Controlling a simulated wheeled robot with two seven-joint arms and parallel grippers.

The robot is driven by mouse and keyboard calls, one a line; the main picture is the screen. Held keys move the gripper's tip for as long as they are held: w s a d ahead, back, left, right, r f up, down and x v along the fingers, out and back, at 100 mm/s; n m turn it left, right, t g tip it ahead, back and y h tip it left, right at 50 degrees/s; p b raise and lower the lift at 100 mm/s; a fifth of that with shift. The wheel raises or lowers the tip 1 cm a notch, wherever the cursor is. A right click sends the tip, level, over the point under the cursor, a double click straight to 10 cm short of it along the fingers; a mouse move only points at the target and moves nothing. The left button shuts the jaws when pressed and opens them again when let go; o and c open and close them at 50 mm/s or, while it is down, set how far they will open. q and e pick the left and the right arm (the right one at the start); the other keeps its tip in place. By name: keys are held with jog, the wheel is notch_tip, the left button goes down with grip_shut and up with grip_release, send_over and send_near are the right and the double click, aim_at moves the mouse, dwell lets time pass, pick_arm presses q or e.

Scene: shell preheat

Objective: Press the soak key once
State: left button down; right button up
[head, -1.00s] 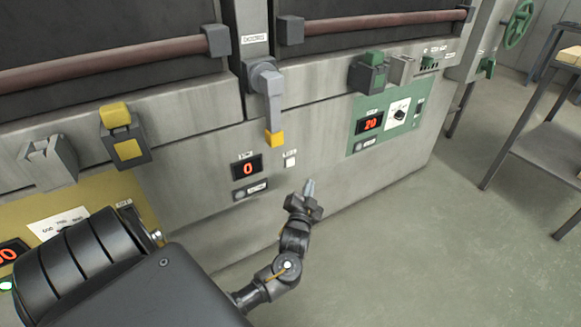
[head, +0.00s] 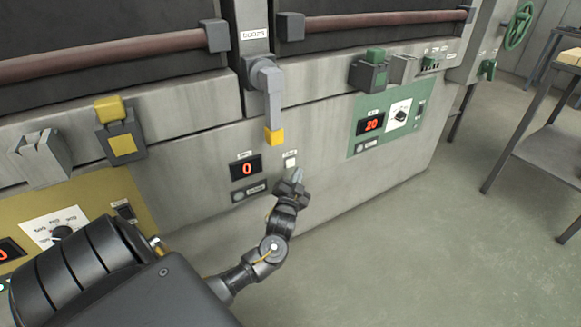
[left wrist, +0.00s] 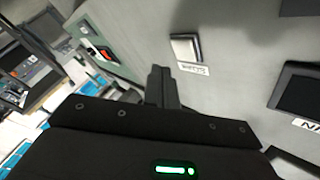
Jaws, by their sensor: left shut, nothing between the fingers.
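A small white square key (head: 291,162) with a small label above it sits on the grey front panel, right of a red display (head: 246,168) reading 0. I take it for the soak key; its label is too small to read surely. My left gripper (head: 297,175) is shut and empty, its tips just below the key in the head view. In the left wrist view the key (left wrist: 185,48) lies up and right of the shut finger tips (left wrist: 160,75), and they look apart from it. My right gripper is not in view.
A grey handle with a yellow end (head: 274,136) hangs above the key. A round button (head: 238,195) sits under the display. A green panel (head: 359,146) with a display reading 20 and a dial is to the right. A yellow panel (head: 90,193) is left. Open floor lies lower right.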

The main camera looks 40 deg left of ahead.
aim_at(294, 162)
pick_arm(q)
jog(key=shift+w+a, duration=0.25)
jog(key=shift+a, duration=0.6)
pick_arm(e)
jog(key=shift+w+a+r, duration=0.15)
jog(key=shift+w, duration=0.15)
pick_arm(q)
jog(key=shift+a, duration=0.15)
dwell(1.1)
jog(key=shift+w+a, duration=0.1)
jog(key=shift+a, duration=0.2)
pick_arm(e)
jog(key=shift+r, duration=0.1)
pick_arm(q)
jog(key=shift+w+a, duration=0.15)
jog(key=shift+a, duration=0.25)
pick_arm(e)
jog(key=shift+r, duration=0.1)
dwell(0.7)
